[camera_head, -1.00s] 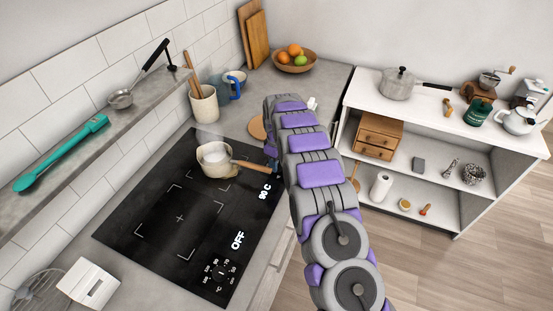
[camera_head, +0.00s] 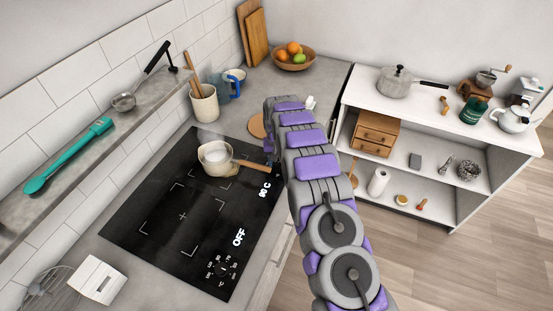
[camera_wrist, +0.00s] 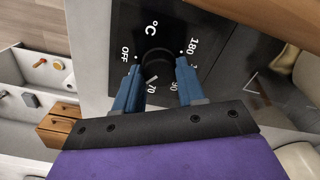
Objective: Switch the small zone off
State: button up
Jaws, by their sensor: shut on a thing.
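In the wrist view my gripper (camera_wrist: 158,72) has its two blue fingers on either side of a round black knob (camera_wrist: 157,62) and is shut on it. The dial around it shows OFF at upper left, 70 below and 180 at upper right. A white mark on the knob lies toward 70. In the head view the small zone's display (camera_head: 265,190) reads about 90 C. A small pot (camera_head: 217,167) with white contents stands on that zone, steaming. My arm hides this knob there. The large zone's display (camera_head: 239,237) reads OFF, above its own knob (camera_head: 222,267).
The pot's wooden handle (camera_head: 250,166) points right, close to my gripper. Mugs, a utensil crock (camera_head: 204,105) and a fruit bowl (camera_head: 294,58) stand behind the black hob (camera_head: 150,215). A white shelf unit (camera_head: 430,110) is at right.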

jog(key=m+p, duration=0.1)
jog(key=m, duration=0.4)
jog(key=shift+r+m, duration=0.15)
jog(key=shift+m, duration=0.15)
jog(key=shift+m+p, duration=0.7)
jog(key=shift+m, duration=1.6)
jog(key=o, duration=1.1)
jog(key=shift+c, duration=0.2)
notch_tip(320, 180, up, 17)
jog(key=shift+a, duration=0.1)
